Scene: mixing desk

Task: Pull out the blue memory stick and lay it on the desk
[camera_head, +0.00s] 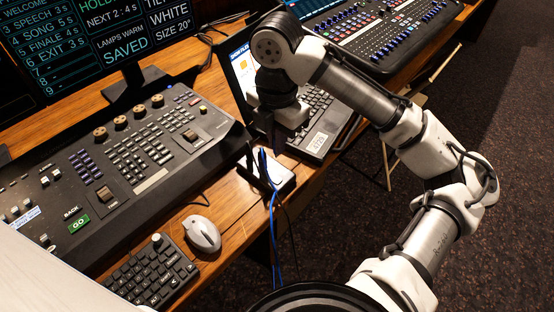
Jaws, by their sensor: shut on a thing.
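My gripper (259,168) points down at the front edge of the desk, over a small box with a pale top (283,172). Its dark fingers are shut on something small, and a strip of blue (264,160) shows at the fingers. I take this for the blue memory stick, but it is mostly hidden and hard to tell from the blue cable (273,215) just below. I cannot tell whether the stick still sits in a socket. The wooden desk (222,195) shows bare to the left of the box.
A laptop (318,130) stands just behind and right of my gripper. A lighting console (125,160) lies to the left, with a grey mouse (202,234) and a small keyboard (150,272) in front. A fader desk (385,40) stands at the back. Cables hang over the front edge.

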